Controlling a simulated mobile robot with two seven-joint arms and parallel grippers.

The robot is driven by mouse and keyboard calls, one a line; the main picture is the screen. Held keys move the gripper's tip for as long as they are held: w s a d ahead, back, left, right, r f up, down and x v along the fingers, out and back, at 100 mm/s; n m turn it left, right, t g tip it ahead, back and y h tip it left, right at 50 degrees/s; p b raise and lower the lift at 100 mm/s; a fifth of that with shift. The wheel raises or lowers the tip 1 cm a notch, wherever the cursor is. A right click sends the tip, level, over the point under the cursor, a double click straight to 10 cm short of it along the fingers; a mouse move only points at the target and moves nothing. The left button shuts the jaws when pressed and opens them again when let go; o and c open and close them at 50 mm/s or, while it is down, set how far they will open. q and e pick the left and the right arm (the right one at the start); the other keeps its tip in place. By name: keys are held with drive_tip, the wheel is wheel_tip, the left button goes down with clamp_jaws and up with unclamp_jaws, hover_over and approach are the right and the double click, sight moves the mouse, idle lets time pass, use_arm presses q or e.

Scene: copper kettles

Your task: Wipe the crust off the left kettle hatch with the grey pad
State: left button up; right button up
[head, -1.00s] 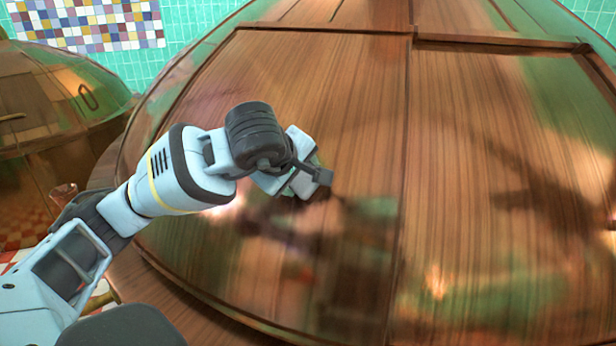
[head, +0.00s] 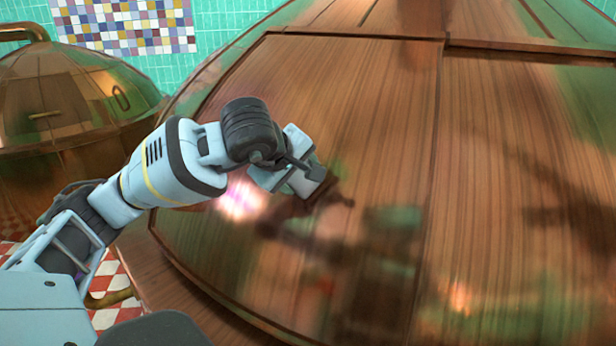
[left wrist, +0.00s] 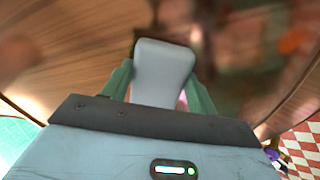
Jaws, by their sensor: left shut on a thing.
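The large copper kettle fills the head view, and its left hatch (head: 350,110) is a broad, shiny, brown-streaked panel left of the upright seam. My left gripper (head: 306,178) is over the lower left part of this hatch, close to its surface. It is shut on the grey pad, which shows as a pale rounded block (left wrist: 163,72) between the green fingers in the left wrist view. I cannot tell whether the pad touches the hatch. Dark smears show near the gripper, but I cannot tell crust from reflection. My right gripper is not in view.
A smaller copper kettle (head: 70,95) stands at the far left, before a green tiled wall with a coloured mosaic (head: 125,25). A raised ledge (head: 520,53) runs along the hatch top. Red and white floor tiles (head: 112,285) show at lower left.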

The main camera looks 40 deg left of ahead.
use_arm(q)
drive_tip(key=shift+a, duration=0.1)
drive_tip(key=shift+p+v, duration=0.4)
drive_tip(key=shift+v, duration=0.5)
drive_tip(key=shift+p+v, duration=0.8)
drive_tip(key=shift+v, duration=1.35)
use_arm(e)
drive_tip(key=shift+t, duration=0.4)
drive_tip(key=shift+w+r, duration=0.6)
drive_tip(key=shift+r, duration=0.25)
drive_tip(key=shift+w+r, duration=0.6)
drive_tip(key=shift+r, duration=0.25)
use_arm(q)
drive_tip(key=shift+f, duration=0.1)
drive_tip(key=p+v, duration=0.1)
drive_tip(key=v, duration=0.2)
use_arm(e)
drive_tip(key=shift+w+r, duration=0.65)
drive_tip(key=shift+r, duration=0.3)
